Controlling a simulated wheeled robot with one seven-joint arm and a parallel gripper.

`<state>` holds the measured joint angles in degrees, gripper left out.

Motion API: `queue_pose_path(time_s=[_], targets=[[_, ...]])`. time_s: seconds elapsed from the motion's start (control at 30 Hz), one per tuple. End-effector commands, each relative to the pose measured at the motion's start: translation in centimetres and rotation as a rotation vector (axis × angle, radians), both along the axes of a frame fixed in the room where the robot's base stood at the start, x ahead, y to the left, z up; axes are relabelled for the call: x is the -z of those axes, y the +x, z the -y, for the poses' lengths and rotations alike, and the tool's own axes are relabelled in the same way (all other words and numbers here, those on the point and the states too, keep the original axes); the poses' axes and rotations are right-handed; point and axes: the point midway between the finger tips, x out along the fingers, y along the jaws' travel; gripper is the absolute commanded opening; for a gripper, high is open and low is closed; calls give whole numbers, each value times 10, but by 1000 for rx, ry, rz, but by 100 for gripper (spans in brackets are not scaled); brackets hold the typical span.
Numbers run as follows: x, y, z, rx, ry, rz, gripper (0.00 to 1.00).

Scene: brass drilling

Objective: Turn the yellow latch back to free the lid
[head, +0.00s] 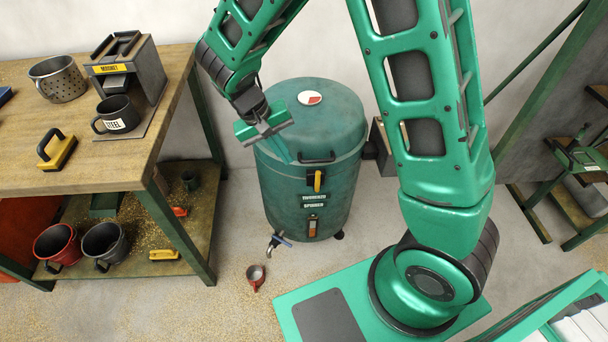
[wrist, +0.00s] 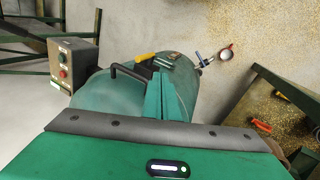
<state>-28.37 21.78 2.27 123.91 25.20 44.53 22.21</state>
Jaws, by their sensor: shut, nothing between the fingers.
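The yellow latch (head: 317,181) is on the front of a green drum, just below the rim of its lid (head: 330,110). In the head view it stands upright. The latch also shows in the wrist view (wrist: 145,57), beside the black lid handle (wrist: 128,70). The drum (head: 280,190) carries a label reading "spinner" on its front. My gripper (head: 287,158) is over the left side of the lid, left of the handle and latch and apart from the latch. Its fingers (wrist: 168,98) are shut with nothing between them. The lid rests on the drum.
A red cup (head: 256,277) is on the floor under the drum's tap (head: 277,240). A control box with buttons (wrist: 70,65) stands beside the drum. Floor in front of the drum is mostly free.

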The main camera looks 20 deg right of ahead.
Motion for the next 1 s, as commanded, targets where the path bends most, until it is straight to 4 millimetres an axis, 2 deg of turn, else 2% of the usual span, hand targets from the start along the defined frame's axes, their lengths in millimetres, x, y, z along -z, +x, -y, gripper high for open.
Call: queue_pose_path(time_s=[0.1, 0.27, 0.77, 1.0], targets=[[10, 1, -13, -17, -10, -2, 0], [22, 1, -11, -19, -12, 0, 0], [103, -4, 23, -15, -12, -3, 0], [103, -6, 53, -16, -10, 0, 0]])
